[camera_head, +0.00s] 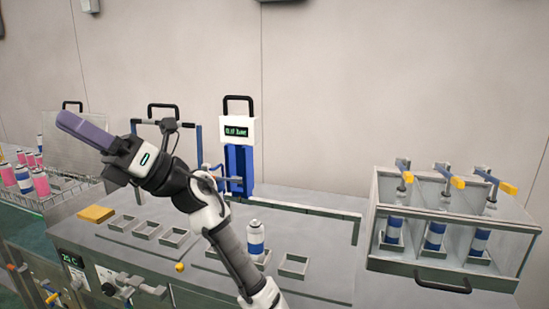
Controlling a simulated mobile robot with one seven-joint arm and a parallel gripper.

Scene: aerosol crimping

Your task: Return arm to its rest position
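My arm rises from the bottom middle of the head view and bends to the upper left. Its dark end with my gripper (117,163) is raised in front of the left part of the bench. The fingertips are not clear, so I cannot tell whether it is open or shut. A long purple-grey rounded piece (82,130) shows at the arm's end; I cannot tell whether it is part of the arm or something held.
A white-and-blue can (256,240) stands in a square holder right of my forearm, close to it in the picture. Empty holders (146,230) and a yellow block (96,213) lie left. A clear-walled case (450,225) with cans is right. A rack of cans (62,188) is far left.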

